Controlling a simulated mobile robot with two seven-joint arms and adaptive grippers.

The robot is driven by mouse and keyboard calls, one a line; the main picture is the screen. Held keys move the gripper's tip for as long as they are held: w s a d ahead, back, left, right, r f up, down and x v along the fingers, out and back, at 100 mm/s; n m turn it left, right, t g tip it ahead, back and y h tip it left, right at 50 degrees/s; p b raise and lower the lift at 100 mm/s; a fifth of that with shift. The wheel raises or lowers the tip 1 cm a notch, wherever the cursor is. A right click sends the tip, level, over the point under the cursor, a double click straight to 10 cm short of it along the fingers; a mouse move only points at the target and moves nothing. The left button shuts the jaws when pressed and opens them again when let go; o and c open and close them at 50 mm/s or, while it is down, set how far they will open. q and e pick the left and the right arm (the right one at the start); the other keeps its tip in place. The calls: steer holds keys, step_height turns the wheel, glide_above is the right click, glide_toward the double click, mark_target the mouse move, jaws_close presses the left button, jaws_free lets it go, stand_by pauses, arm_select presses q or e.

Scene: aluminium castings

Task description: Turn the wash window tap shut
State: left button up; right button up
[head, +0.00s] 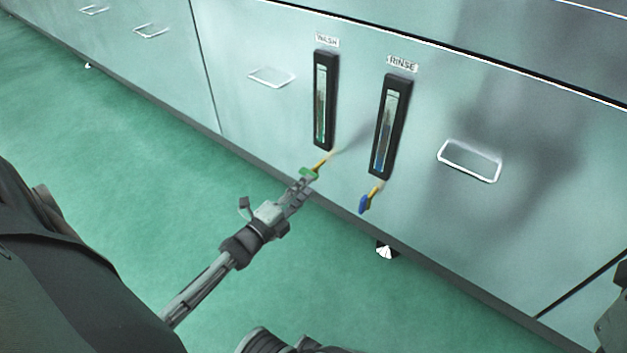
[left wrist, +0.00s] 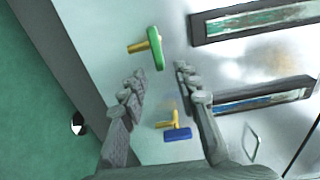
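The wash window (head: 325,100) is a tall black-framed sight glass under a WASH label on the pale cabinet front. Its tap, below it, has a brass stem and a green handle (head: 309,173). The green handle also shows in the left wrist view (left wrist: 156,48), at the fingertips' end of the gap. My left gripper (head: 304,181) reaches up to the handle from the lower left. In the left wrist view its fingers (left wrist: 159,72) are apart with nothing clamped between them. Whether a finger touches the handle I cannot tell.
The rinse window (head: 388,125) stands to the right, with its blue-handled tap (head: 364,203) below, close to my left gripper. Wire pull handles (head: 470,161) stick out from the cabinet front (head: 270,115). The green floor (head: 130,150) in front is clear.

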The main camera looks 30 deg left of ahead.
arm_select(q)
steer(key=s, duration=0.7)
steer(key=shift+a, duration=0.25)
steer(key=shift+s, duration=0.1)
